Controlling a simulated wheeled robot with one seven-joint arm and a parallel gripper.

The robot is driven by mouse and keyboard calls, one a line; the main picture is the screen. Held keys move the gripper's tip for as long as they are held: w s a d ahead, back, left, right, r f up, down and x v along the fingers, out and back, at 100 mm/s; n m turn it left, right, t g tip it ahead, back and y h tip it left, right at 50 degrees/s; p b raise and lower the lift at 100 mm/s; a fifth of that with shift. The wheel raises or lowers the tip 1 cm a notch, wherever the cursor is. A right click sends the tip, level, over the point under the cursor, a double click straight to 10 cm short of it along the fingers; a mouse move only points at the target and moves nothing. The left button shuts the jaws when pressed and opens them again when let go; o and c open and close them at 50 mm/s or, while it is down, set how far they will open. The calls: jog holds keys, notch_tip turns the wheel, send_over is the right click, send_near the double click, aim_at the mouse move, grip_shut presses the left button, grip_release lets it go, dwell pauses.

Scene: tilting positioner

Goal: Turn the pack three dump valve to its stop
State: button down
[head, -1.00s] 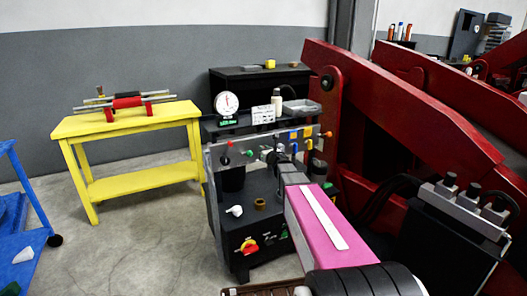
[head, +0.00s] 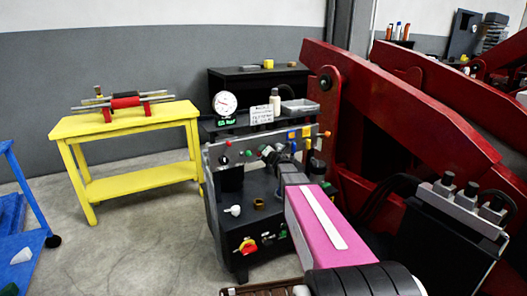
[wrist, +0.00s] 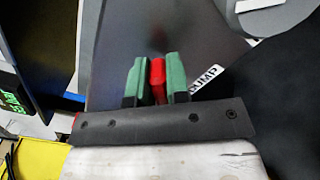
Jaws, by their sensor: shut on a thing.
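In the wrist view my gripper (wrist: 158,82) has its two green finger pads closed on a narrow red handle (wrist: 158,68). A white label (wrist: 207,78) reading "UMP", its first letter covered, sits just right of the fingers. In the head view my gripper (head: 268,153) is at the grey valve panel (head: 237,146), and the handle it holds is hidden there. A red knob (head: 227,144) and a green one (head: 249,153) show on the panel to its left. I cannot tell how far the held valve is turned.
A round gauge (head: 225,103) with a green display stands behind the panel, beside a white sign (head: 262,114). Blue, orange and yellow fittings (head: 306,133) crowd the panel's right. A red steel frame (head: 400,95) stands close on the right. Open floor lies left, before a yellow bench (head: 130,122).

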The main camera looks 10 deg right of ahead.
jog(key=m, duration=0.3)
jog(key=shift+d+f+m, duration=0.15)
jog(key=shift+f+m, duration=0.05)
jog(key=shift+m, duration=0.2)
jog(key=shift+f+m, duration=0.15)
jog(key=shift+m, duration=0.85)
jog(key=shift+f+m, duration=0.15)
jog(key=shift+m, duration=0.85)
jog(key=c, duration=1.1)
grip_release()
jog(key=v, duration=1)
jog(key=shift+s+d, duration=0.15)
jog(key=shift+s, duration=0.2)
